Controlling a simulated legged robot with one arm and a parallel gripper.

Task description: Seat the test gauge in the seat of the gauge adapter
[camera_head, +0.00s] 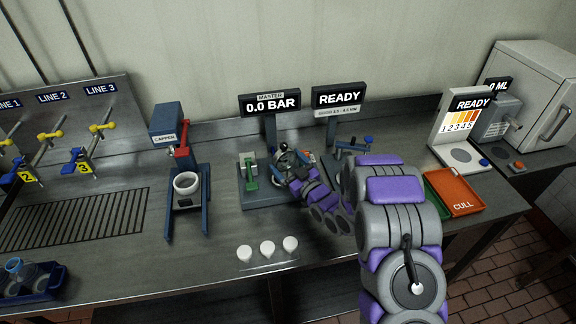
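My arm reaches in from the lower right, and my gripper (290,160) is at a grey-blue fixture (258,200) below the MASTER 0.0 BAR display (270,103). The fixture carries a green lever (250,175) on its left side and appears to be the gauge adapter. A small round dark and silver object, perhaps the test gauge, shows at my fingertips. It is too small and too covered to tell whether it is gripped or touches the seat. The seat and the finger opening are hidden by my gripper.
A capper (186,190) stands left of the fixture. Three white round pieces (267,248) lie near the front edge. A READY display (338,97) and a blue-handled stand (355,146) are behind my arm. An orange CULL tray (455,190) is at right. The bench between capper and fixture is clear.

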